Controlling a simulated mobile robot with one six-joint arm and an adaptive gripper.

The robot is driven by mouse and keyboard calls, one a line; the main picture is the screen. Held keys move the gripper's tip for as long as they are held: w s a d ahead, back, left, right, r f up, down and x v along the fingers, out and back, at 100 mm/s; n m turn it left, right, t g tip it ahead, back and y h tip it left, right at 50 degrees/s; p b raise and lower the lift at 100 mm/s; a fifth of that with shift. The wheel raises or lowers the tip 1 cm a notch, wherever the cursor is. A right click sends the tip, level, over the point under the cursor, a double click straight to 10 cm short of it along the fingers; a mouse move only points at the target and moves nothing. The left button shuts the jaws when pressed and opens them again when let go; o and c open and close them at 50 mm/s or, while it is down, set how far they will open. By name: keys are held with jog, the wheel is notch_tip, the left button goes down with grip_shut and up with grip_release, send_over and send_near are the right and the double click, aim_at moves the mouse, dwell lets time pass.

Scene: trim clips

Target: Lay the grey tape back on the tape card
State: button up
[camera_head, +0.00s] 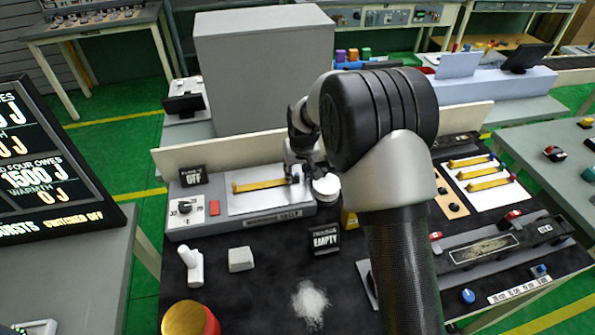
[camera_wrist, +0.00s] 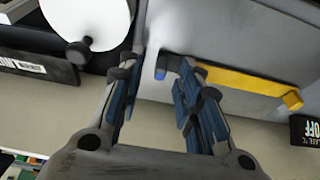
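My gripper (camera_wrist: 158,95) is open, with blue-padded fingers apart and nothing seen between them. In the head view it is over the right end of the white plate on the grey bench unit, partly hidden by my arm. A yellow strip (camera_head: 258,186) lies on that plate; it also shows in the wrist view (camera_wrist: 240,80). Beside a fingertip in the wrist view is a small grey piece with a blue end (camera_wrist: 161,73); I cannot tell whether it is the grey tape. A white card (camera_head: 483,178) with several yellow strips lies at the right; I cannot tell whether it is the tape card.
A white round-topped item (camera_head: 326,186) stands close to my gripper. A long grey fixture (camera_head: 482,249) lies at the right. A low wall runs behind.

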jog(key=v, duration=1.2)
jog(key=shift+s, duration=0.1)
